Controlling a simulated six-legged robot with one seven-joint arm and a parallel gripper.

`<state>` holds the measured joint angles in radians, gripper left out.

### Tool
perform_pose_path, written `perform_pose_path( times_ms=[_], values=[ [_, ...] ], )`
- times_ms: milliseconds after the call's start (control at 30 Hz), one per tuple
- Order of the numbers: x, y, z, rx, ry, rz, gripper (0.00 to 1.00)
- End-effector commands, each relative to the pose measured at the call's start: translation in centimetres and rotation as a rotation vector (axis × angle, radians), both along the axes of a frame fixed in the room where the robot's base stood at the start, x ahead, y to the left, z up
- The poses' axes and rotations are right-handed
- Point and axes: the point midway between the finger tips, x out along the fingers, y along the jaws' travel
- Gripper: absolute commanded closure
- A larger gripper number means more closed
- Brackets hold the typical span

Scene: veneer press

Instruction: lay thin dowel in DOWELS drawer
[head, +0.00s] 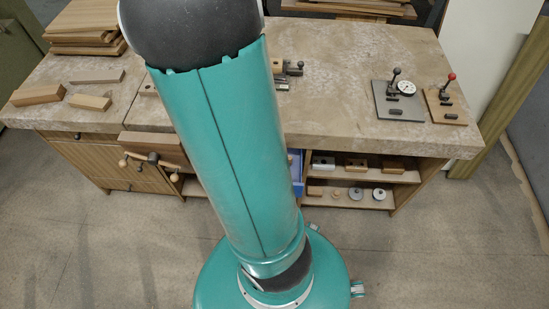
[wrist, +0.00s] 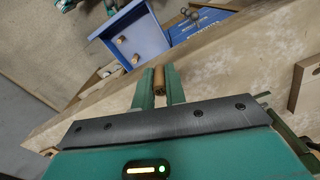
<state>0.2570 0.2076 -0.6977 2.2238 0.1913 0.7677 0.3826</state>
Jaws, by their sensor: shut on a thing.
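My gripper (wrist: 159,72) is shut on a short brown dowel (wrist: 159,82), whose end shows between the two green fingers in the wrist view. A blue open drawer (wrist: 146,36) lies beyond the fingertips, up and to the left in that view. Small wooden pieces (wrist: 119,40) lie inside it, apart from the held dowel. In the head view only a sliver of the blue drawer (head: 297,168) shows beside my arm, below the worktop. My gripper and the dowel are hidden there. I cannot read a DOWELS label.
The pale worktop (head: 335,75) spans the bench. Two clamp fixtures (head: 400,100) (head: 446,107) stand at its right, wood blocks (head: 90,102) at its left. Shelves (head: 375,178) with small parts are under the right side.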

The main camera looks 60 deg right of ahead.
Motion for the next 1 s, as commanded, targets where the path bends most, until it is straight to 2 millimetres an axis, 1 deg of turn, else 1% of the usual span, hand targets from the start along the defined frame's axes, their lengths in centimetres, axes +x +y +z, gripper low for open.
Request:
perform_pose_path(
  times_ms=[33, 233, 367, 500, 600, 700, 867, 1000],
  values=[
    [-0.5, -0.3, -1.3, 0.003, 0.005, -0.025, 1.0],
    [-1.6, -0.6, -6.2, 0.004, 0.005, -0.102, 1.0],
    [-2.7, -0.4, -9.6, 0.006, 0.004, -0.16, 1.0],
    [-3.9, 0.2, -13.2, 0.006, 0.004, -0.228, 1.0],
    [-4.6, 0.7, -15.2, 0.006, 0.003, -0.27, 1.0],
    [-5.0, 1.1, -16.5, 0.004, 0.001, -0.301, 1.0],
    [-5.2, 1.3, -18.3, 0.002, 0.001, -0.319, 1.0],
    [-5.2, 1.4, -20.7, 0.004, 0.003, -0.318, 1.0]
  ],
)
